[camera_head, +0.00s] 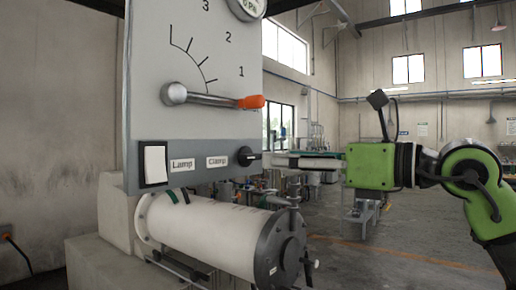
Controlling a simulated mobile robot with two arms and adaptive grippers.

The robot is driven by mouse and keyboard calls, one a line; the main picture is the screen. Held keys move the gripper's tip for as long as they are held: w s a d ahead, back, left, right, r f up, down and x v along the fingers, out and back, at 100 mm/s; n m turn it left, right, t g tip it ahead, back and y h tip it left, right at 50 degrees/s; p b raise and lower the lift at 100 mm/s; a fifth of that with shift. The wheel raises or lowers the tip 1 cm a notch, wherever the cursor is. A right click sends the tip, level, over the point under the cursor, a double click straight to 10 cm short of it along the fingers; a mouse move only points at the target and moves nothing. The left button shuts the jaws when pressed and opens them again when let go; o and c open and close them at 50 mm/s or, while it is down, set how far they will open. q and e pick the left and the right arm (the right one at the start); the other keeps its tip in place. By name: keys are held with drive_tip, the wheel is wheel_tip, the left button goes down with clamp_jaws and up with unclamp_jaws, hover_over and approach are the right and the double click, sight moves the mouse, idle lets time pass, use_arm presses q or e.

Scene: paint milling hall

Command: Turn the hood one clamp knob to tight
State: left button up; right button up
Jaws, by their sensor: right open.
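The clamp knob (246,156) is a small black knob at the lower right of the grey panel (195,120), beside a label reading "Clamp" (217,161). My right gripper (275,160) comes in from the right with its fingers pointing left at the knob. Its fingers are open, and the fingertips appear just right of the knob; I cannot tell whether they touch it. The knob's pointer mark is too small to read. My left gripper is not in view.
A lever with an orange tip (250,102) sits above on the panel, by a scale marked 1 to 3. A white lamp switch (155,163) is at lower left. A white cylinder (215,238) with a dark flange lies below. Open floor is at right.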

sight(256, 157)
drive_tip(key=p+x, duration=0.2)
drive_tip(key=x, duration=0.4)
drive_tip(key=shift+r, duration=0.1)
drive_tip(key=shift+w+a, duration=0.3)
drive_tip(key=shift+a, duration=0.15)
drive_tip(key=c, duration=1.1)
